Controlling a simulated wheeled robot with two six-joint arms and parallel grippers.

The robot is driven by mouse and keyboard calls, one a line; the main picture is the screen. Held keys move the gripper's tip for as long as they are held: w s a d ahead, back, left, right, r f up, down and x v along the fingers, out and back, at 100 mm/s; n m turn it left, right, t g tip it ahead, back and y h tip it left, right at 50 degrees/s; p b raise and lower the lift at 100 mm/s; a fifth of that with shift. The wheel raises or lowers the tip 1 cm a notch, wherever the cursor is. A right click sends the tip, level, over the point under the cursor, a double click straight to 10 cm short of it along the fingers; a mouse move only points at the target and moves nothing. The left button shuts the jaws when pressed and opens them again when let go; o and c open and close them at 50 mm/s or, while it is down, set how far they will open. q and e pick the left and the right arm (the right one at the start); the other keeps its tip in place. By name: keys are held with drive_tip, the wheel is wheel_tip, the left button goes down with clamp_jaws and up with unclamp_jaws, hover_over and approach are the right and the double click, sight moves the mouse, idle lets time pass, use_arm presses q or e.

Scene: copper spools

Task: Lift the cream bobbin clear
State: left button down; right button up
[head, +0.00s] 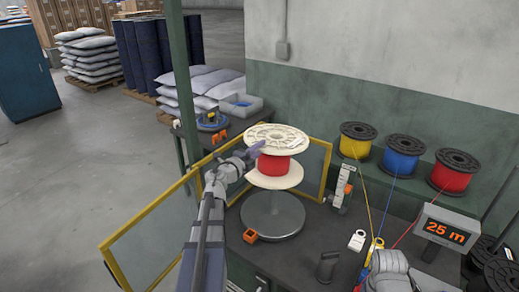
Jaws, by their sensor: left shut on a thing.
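The cream bobbin (277,137) is wound with red wire and has a wide flange at top and bottom. It is upright above a round grey turntable (272,214), with a gap showing under its lower flange. My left gripper (253,151) is shut on the bobbin at its left side, by the upper flange. The bobbin hides part of the fingers. My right gripper (388,264) is at the bottom right, low over the bench and away from the bobbin. Its fingers cannot be made out.
A yellow-framed guard (147,229) stands left of and behind the turntable. An orange block (250,236) lies by its base. Yellow, blue and red wire spools (402,152) sit on a shelf at right, wires running forward. A "25 m" display (444,232) stands at right.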

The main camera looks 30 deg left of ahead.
use_arm(q)
drive_tip(key=shift+r, duration=0.15)
use_arm(e)
drive_tip(key=shift+r, duration=0.1)
use_arm(q)
drive_tip(key=shift+w+r+p, duration=0.35)
drive_tip(key=shift+r+p, duration=0.25)
drive_tip(key=shift+p, duration=0.05)
drive_tip(key=shift+w+r+p, duration=0.35)
drive_tip(key=shift+r+p, duration=0.25)
drive_tip(key=shift+d+f, duration=0.1)
use_arm(e)
wheel_tip(320, 180, up, 2)
drive_tip(key=shift+r, duration=0.1)
drive_tip(key=shift+c, duration=0.2)
